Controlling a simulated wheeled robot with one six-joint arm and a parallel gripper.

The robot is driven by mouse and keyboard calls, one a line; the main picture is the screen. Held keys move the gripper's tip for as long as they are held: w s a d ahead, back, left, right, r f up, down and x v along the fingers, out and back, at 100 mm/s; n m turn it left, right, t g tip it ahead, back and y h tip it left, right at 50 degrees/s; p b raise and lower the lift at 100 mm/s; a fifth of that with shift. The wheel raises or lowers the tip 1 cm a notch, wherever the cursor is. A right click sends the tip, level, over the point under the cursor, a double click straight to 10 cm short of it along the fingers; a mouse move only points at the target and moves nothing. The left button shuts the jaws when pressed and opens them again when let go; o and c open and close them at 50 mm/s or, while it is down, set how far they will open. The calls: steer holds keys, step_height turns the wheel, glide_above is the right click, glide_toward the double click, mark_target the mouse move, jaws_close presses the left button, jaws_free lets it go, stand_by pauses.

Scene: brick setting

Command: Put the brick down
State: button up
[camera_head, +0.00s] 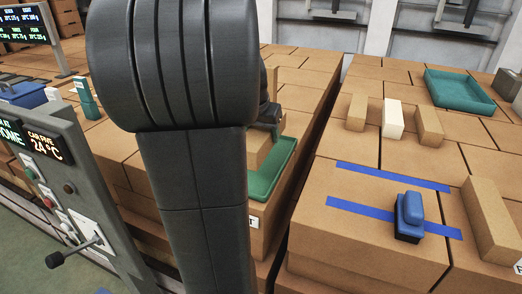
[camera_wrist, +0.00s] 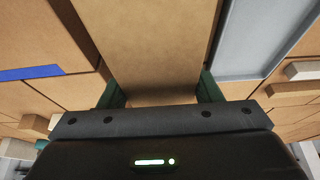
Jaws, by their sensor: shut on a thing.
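My gripper (camera_wrist: 160,94) is shut on a tan brick (camera_wrist: 158,45), which fills the middle of the wrist view between two green-edged fingers. In the head view my dark arm covers much of the scene, and only part of the gripper (camera_head: 270,116) shows behind it. The far part of the brick is hidden.
Blue tape strips (camera_head: 360,210) lie on the right-hand boxes, with a blue and black object (camera_head: 410,212) on one. Tan bricks (camera_head: 429,126), a white brick (camera_head: 393,118) and another green tray (camera_head: 460,92) stand behind. A gap separates the box stacks. A lever panel (camera_head: 62,190) stands left.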

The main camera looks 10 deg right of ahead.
steer(key=shift+f, duration=3)
steer(key=shift+f, duration=0.2)
steer(key=o, duration=1.4)
steer(key=shift+o, duration=0.2)
steer(key=shift+r, duration=0.1)
steer(key=shift+r, duration=0.25)
steer(key=v, duration=1.1)
steer(key=shift+s+a+r, duration=0.2)
steer(key=shift+r, duration=0.1)
